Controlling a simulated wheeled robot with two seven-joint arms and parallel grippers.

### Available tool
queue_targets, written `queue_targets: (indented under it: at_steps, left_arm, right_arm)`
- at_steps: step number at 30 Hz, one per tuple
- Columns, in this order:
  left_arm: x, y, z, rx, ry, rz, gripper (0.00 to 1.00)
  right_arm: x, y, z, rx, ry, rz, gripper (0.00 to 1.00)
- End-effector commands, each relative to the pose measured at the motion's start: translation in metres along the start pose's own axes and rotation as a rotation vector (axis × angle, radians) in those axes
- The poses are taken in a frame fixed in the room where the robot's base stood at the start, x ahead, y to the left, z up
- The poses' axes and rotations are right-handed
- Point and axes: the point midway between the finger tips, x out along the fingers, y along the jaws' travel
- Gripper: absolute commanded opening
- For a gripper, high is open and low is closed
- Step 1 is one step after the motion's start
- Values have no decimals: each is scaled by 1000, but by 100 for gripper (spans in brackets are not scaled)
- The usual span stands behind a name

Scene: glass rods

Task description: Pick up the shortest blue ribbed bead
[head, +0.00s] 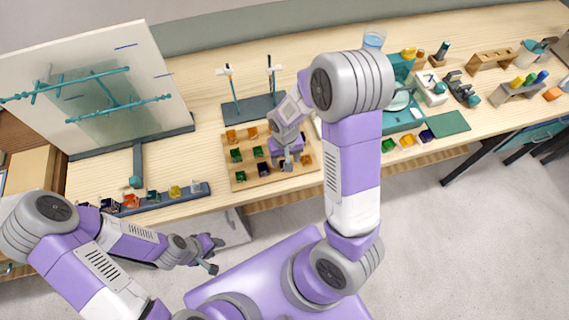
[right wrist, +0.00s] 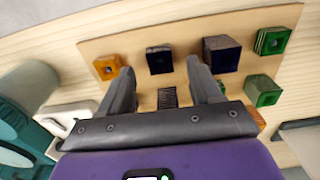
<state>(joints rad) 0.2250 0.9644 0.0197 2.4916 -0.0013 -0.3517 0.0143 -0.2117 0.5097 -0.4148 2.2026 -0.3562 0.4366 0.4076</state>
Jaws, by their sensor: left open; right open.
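A light wooden board (head: 240,185) on the table holds rows of square beads with holes, in blue, green and amber. In the right wrist view, dark blue beads (right wrist: 159,60) and (right wrist: 222,53) stand near my fingertips. A dark, ribbed-looking bead (right wrist: 167,97) sits between my fingers, partly hidden by the gripper body; its colour and height are hard to judge. My right gripper (head: 288,163) is open over the board, and it shows in the right wrist view (right wrist: 160,66) with its fingers apart. My left gripper (head: 215,256) is open and empty, off the table's front edge.
Green beads (right wrist: 262,90) and an amber bead (right wrist: 107,66) stand close around the right gripper. A dark stand (head: 254,107) with two uprights is behind the board. A long rack (head: 150,203) lies left, and a green mat (head: 447,123) right.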

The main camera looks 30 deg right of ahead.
Motion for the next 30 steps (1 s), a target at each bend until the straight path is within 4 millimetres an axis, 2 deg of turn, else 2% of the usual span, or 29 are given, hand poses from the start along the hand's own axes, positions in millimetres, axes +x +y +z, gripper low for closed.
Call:
queue_targets:
  at_steps: [3, 6, 14, 17, 26, 30]
  left_arm:
    - [3, -1, 0, 0, 1, 0, 43]
    - [5, -2, -1, 0, 1, 0, 43]
    - [4, -2, -1, 0, 1, 0, 43]
    - [4, -2, -1, 0, 1, 0, 43]
    - [4, -2, -1, 0, 1, 0, 43]
    - [4, -2, -1, 0, 1, 0, 43]
  right_arm:
    - [21, 1, 1, 0, -4, 2, 64]
    - [30, 1, 1, 0, -2, 1, 64]
    - [33, 1, 0, -1, 0, 0, 64]
    - [33, 1, 0, 0, 0, 0, 52]
    - [33, 1, 0, 0, 0, 0, 6]
    - [33, 1, 0, 0, 0, 0, 3]
